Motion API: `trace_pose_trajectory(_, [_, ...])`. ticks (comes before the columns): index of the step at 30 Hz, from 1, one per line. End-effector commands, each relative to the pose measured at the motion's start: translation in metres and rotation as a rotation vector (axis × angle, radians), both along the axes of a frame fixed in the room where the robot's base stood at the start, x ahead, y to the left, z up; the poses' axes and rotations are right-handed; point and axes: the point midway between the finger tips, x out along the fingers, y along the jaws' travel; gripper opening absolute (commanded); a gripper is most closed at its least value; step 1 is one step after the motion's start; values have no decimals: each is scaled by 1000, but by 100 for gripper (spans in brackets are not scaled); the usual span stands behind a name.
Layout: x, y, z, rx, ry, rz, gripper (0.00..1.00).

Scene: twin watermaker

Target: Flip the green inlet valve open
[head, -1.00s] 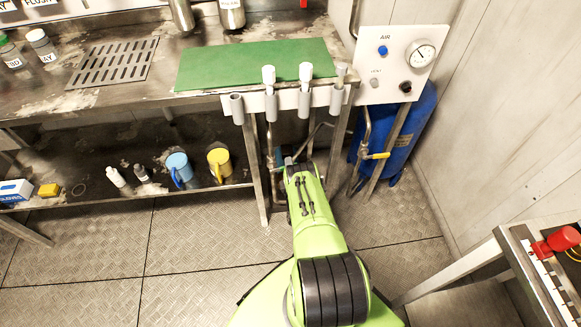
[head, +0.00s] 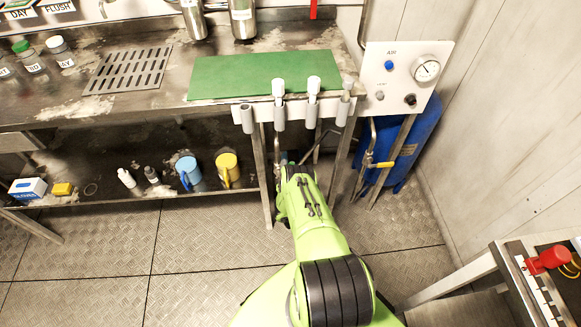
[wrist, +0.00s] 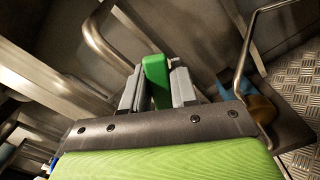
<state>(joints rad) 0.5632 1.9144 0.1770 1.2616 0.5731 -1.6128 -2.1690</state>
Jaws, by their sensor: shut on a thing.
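In the wrist view my gripper (wrist: 157,90) is shut on the green valve handle (wrist: 155,78), which stands up between its two grey fingers. A metal pipe (wrist: 108,45) curves past on the left, close to the fingers. The valve body under the handle is hidden by my gripper. In the head view my arm reaches under the bench, and its far end (head: 291,170) is near the pipes below the holder strip. The green handle cannot be made out there.
A yellow-handled valve (head: 380,165) sits on a pipe before a blue tank (head: 413,140). Bench legs (head: 263,190) stand close to my arm. A side table (head: 480,270) is at the right.

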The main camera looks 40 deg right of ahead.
Motion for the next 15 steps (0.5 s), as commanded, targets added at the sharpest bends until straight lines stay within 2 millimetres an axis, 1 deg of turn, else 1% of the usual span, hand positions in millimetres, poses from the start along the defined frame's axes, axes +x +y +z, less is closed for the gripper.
trace_pose_trajectory(6, [2,3,2,-37,26,1,0])
trace_pose_trajectory(15, [2,3,1,-44,30,1,0])
